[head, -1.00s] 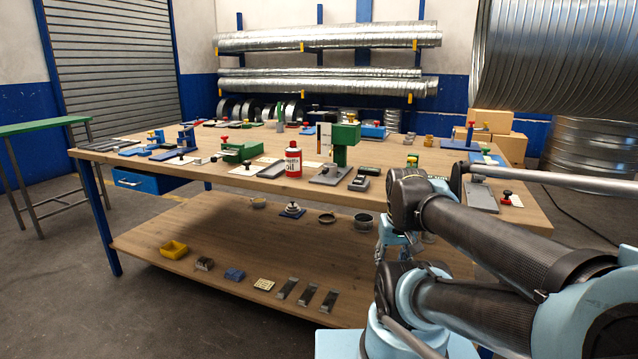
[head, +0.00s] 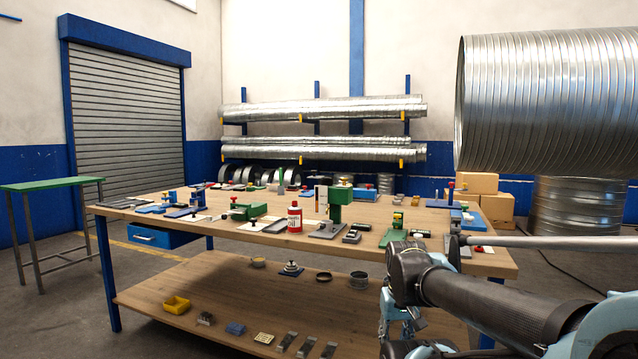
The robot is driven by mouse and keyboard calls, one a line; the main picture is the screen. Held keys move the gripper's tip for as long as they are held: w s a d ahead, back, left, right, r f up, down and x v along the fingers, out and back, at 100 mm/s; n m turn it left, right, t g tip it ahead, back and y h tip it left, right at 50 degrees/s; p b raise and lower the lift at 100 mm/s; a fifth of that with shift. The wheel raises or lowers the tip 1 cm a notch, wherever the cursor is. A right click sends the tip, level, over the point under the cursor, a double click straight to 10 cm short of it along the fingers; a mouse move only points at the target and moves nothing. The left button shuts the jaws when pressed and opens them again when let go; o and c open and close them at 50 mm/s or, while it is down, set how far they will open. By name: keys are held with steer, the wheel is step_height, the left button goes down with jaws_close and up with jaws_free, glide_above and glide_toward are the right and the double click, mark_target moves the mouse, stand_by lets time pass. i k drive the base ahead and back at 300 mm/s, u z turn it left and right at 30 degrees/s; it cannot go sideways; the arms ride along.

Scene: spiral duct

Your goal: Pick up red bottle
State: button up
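The red bottle (head: 295,218) stands upright on the workbench top (head: 140,215), near its front edge and left of a green hand tool on a stand. My arm (head: 480,300) is at the lower right, in front of the bench and well apart from the bottle. I cannot make out my gripper's fingers; the end of the arm is hidden or too unclear behind the arm links. Nothing touches the bottle except the bench top.
A green press (head: 340,205) stands right of the bottle, and a green clamp (head: 248,211) stands left. Flat plates and small tools crowd the bench. The lower shelf (head: 200,280) holds a yellow bin (head: 176,305) and small parts. A large duct (head: 550,100) hangs at the right.

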mark_target(294, 211)
steer(key=u, duration=0.5)
steer(key=i, duration=1.1)
steer(key=z, duration=0.2)
